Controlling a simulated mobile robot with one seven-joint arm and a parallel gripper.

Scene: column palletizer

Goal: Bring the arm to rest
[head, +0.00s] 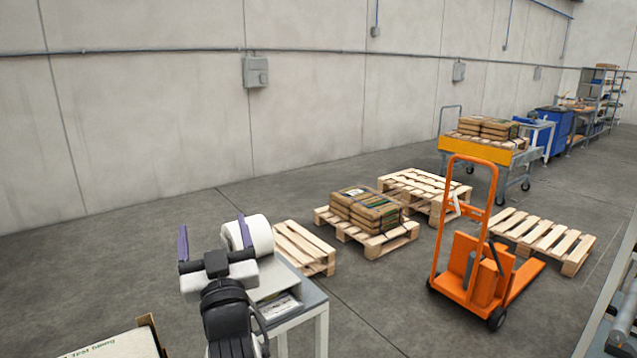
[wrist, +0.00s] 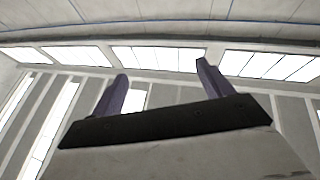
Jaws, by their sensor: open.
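My gripper (head: 212,239) is at the lower left of the head view, with its two purple fingers pointing up and spread wide apart. Nothing is between them. In the wrist view my gripper (wrist: 160,90) shows the same two fingers apart against the ceiling and the bright high windows. My black and white wrist is below the fingers in the head view. It hides part of a small table (head: 306,296) behind it.
A white roll (head: 260,232) stands on the small table close to my gripper. Pallets, one with brown sacks (head: 365,208), and an orange stacker (head: 470,262) stand farther right. Floor at left is clear.

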